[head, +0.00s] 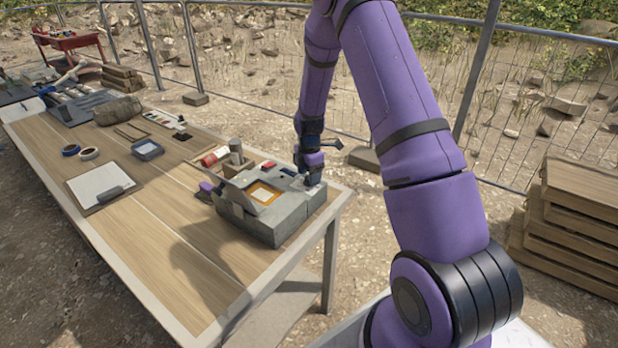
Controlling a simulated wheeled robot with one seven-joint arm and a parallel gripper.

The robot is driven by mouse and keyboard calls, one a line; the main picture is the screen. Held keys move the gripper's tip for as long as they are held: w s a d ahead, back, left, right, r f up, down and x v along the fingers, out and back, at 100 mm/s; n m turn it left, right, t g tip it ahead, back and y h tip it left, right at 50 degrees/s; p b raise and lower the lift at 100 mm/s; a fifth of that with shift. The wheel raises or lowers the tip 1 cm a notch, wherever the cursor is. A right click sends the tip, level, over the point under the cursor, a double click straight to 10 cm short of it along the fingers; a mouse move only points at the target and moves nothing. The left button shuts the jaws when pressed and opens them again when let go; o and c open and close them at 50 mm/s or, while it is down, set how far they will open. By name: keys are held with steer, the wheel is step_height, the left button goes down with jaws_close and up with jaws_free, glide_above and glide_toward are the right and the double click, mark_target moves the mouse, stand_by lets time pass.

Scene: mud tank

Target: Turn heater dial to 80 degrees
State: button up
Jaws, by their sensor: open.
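A grey box-like unit (270,232), which looks like the heater, stands at the near right end of the long table. A tilted grey lid and an orange-framed panel (263,193) show on its top. My gripper (312,182) points down at the right end of the unit's top, close over it or touching; I cannot tell which. Its jaws are open, though the fingertips are small and partly hidden. I cannot make out the heater dial or its setting; the gripper may cover it.
The wooden table (180,262) has clear room at its front. A clipboard (95,183), tape rolls (88,153), a blue tray (148,150) and a red-and-white cylinder (215,156) lie left of the unit. Stacked wooden boards (575,225) stand at right. A wire fence (420,60) runs behind.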

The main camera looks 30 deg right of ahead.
steer(key=shift+f, duration=0.7)
steer(key=c, duration=0.9)
